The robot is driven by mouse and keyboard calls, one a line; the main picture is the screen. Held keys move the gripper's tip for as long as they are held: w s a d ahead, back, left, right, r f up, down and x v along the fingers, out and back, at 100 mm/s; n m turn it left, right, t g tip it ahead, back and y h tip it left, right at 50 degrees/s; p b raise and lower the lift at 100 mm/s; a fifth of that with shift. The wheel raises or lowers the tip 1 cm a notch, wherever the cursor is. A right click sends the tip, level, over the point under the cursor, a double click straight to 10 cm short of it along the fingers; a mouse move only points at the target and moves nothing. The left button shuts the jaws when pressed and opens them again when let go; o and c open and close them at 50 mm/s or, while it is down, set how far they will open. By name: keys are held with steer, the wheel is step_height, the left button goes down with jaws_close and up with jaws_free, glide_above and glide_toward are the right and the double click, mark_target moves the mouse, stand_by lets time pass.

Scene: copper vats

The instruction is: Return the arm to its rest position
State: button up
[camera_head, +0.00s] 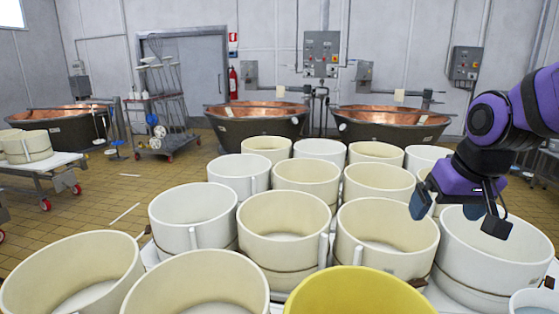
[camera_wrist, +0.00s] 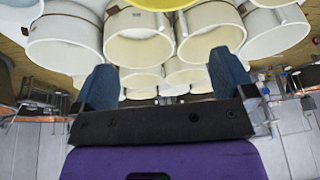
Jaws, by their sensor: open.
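My purple and black arm (camera_head: 490,135) reaches in from the right edge of the head view. My gripper (camera_head: 457,215) hangs over the white mould at the right (camera_head: 490,255), its blue fingers spread apart with nothing between them. In the wrist view my gripper (camera_wrist: 162,85) shows both blue fingers wide apart. Cream and white moulds (camera_wrist: 140,38) fill the space beyond the fingers in that view. I cannot tell the exact height of the fingers above the mould rims.
Several round moulds (camera_head: 283,222) stand close together in front of me, with a yellow one (camera_head: 355,290) nearest. Copper vats (camera_head: 260,122) stand along the back wall. A trolley (camera_head: 155,125) and a table with moulds (camera_head: 40,165) are at the left.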

steer(key=s+d+r+t, duration=0.1)
steer(key=s+r, duration=0.4)
steer(key=s, duration=0.7)
steer(key=shift+s+d, duration=0.3)
steer(key=shift+s, duration=0.1)
stand_by(1.1)
